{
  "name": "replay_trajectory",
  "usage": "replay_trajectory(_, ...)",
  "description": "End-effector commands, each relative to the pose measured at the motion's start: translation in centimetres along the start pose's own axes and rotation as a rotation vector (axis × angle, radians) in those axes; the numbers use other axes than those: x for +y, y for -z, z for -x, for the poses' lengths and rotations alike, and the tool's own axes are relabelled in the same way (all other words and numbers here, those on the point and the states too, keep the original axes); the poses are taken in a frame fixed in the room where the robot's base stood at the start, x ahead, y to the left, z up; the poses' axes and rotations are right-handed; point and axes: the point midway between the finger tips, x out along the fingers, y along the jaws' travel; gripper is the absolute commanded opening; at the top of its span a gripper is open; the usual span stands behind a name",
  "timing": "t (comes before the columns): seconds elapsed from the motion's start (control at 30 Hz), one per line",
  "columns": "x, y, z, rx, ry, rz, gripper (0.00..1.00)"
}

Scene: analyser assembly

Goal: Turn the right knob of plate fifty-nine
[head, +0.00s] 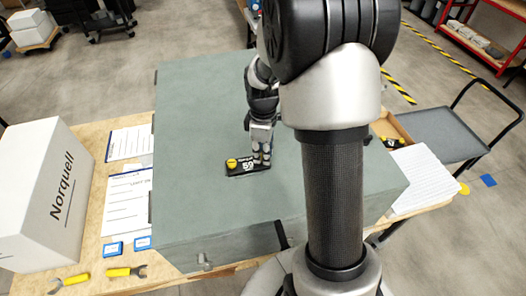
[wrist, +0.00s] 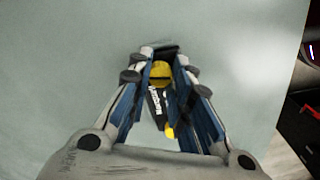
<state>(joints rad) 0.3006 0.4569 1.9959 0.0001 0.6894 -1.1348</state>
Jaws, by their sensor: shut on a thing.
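Plate fifty-nine (head: 247,168) is a small black plate with a white "59", lying on the top of the large grey-green case (head: 195,115). Its left yellow knob (head: 232,163) is clear of my gripper. My gripper (head: 262,160) points down at the plate's right end and hides the right knob in the head view. In the wrist view, the right yellow knob (wrist: 160,70) sits between the fingers of my gripper (wrist: 161,64), which are shut on it. The black plate (wrist: 156,105) and the other yellow knob (wrist: 169,132) show below it.
An open box (head: 392,128) with a black and yellow part stands at right. The case top around the plate is clear.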

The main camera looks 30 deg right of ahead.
Motion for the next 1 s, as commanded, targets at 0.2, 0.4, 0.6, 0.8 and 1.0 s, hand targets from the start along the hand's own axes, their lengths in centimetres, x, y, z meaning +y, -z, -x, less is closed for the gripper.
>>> replay_trajectory(0.2,0.08,0.02,0.13,0.001,-0.003,-0.206,0.0)
replay_trajectory(0.4,0.08,0.03,0.15,0.002,-0.003,-0.396,0.0)
replay_trajectory(0.6,0.08,0.04,0.16,0.002,-0.003,-0.586,0.0)
replay_trajectory(0.8,0.07,0.06,0.17,0.003,-0.003,-0.776,0.0)
replay_trajectory(1.0,0.07,0.07,0.18,0.003,-0.003,-0.966,0.0)
